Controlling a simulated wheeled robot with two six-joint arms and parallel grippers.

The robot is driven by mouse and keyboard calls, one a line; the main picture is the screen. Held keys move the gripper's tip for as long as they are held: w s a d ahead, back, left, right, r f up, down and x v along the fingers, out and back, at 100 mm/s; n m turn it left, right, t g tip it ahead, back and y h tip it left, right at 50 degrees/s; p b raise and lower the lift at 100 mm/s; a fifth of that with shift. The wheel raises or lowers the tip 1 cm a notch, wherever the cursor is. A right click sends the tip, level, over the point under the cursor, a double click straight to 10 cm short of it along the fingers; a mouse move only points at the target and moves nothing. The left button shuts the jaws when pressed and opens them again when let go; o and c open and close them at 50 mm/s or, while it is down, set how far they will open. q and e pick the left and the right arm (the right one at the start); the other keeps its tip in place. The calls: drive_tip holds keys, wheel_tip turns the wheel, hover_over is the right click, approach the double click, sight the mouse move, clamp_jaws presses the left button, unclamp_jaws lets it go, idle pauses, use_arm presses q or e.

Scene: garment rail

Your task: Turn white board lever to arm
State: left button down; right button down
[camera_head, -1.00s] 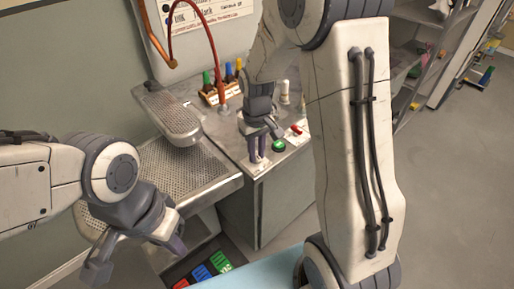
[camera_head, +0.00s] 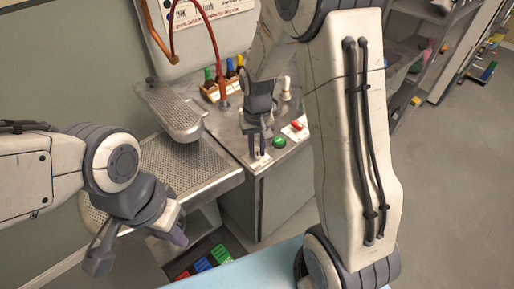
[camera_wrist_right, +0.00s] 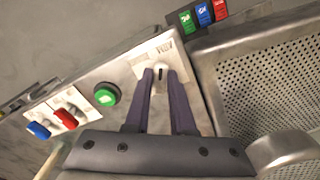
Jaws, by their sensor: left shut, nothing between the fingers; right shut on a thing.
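The white board (camera_wrist_right: 160,52) is a small pale plate on the metal console top, with printed lettering too small to read surely. Its short pale lever with a dark slot (camera_wrist_right: 160,73) stands between the two fingers of my right gripper (camera_wrist_right: 161,80), which is shut on it. In the head view my right gripper (camera_head: 259,152) points down at the console's front corner and hides most of the lever; part of the board (camera_head: 258,164) shows below it. My left gripper (camera_head: 178,238) is shut and empty, low at the left, away from the board.
A green button (camera_wrist_right: 106,95) sits beside the white board. Beyond it is a plate with a red lever (camera_wrist_right: 67,120) and a blue one (camera_wrist_right: 39,130). A perforated metal tray (camera_head: 190,168) lies left of the console. Bottles (camera_head: 230,68) stand in a wooden rack behind.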

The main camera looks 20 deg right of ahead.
sight(256, 152)
drive_tip(key=c, duration=0.8)
unclamp_jaws()
drive_tip(key=shift+o, duration=0.2)
wheel_tip(256, 152, up, 11)
drive_tip(key=shift+f, duration=0.2)
drive_tip(key=shift+a, duration=0.1)
